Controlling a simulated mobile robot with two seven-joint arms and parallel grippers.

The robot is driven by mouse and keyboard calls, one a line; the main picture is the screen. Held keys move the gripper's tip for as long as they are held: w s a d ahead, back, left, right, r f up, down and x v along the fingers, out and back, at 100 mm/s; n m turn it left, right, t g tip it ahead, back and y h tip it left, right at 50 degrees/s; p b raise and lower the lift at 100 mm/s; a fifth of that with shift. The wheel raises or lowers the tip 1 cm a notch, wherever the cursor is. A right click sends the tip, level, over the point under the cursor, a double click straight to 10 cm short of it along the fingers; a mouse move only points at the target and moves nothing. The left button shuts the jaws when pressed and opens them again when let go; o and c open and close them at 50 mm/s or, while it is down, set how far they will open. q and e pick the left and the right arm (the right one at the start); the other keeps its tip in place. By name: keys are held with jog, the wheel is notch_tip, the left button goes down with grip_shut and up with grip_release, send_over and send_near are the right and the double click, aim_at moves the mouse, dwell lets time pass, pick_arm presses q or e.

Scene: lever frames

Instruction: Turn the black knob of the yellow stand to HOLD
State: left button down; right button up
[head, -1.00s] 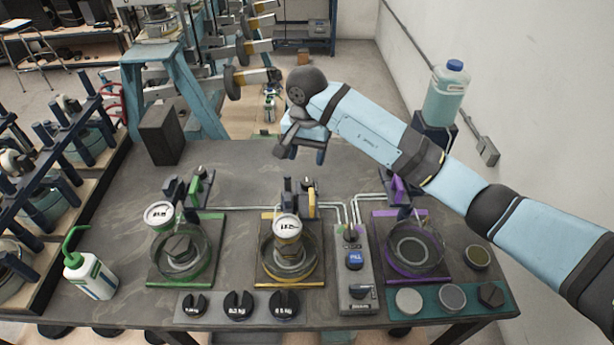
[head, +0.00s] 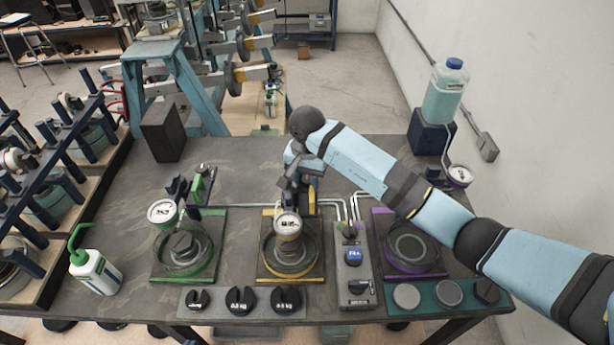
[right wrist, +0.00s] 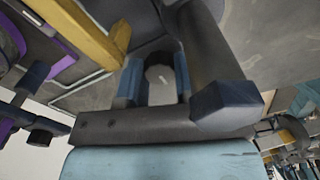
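The yellow stand (head: 264,270) is in the middle of the bench, with a glass bowl and a round white-faced gauge (head: 288,225) at its front. My right gripper (head: 299,188) is at the upper rear part of this stand, pointing down, and covers the place of its black knob in the head view. In the right wrist view, the two blue-tipped fingers (right wrist: 156,82) stand apart. A dark, rounded piece with a paler face (right wrist: 160,80) shows between them; I cannot tell surely whether it is the knob. A yellow bar (right wrist: 85,32) lies beside the gripper. My left gripper is out of view.
The green stand (head: 212,245) is to the left and the purple stand (head: 433,240) to the right. A grey switch box (head: 353,270) stands between yellow and purple. Black weights (head: 241,300) lie in front. A green-topped bottle (head: 95,272) is at left. The bench's back middle is clear.

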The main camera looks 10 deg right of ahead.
jog(key=shift+c, duration=1.4)
jog(key=shift+f+m+b, duration=0.1)
jog(key=shift+m+b, duration=0.2)
jog(key=shift+b, duration=0.3)
jog(key=m+b, duration=0.2)
jog(key=b, duration=0.2)
jog(key=shift+w+d+f, duration=0.1)
jog(key=shift+d, duration=0.05)
jog(key=shift+m+b, duration=0.5)
jog(key=shift+m, duration=0.2)
jog(key=m+b, duration=0.2)
jog(key=m, duration=0.2)
jog(key=shift+m+b, duration=0.3)
jog(key=shift+b, duration=0.1)
jog(key=m, duration=0.1)
jog(key=m+b, duration=0.1)
jog(key=m, duration=0.1)
jog(key=m+b, duration=0.1)
jog(key=shift+r+m, duration=0.25)
jog(key=shift+m, duration=0.15)
jog(key=o, duration=0.9)
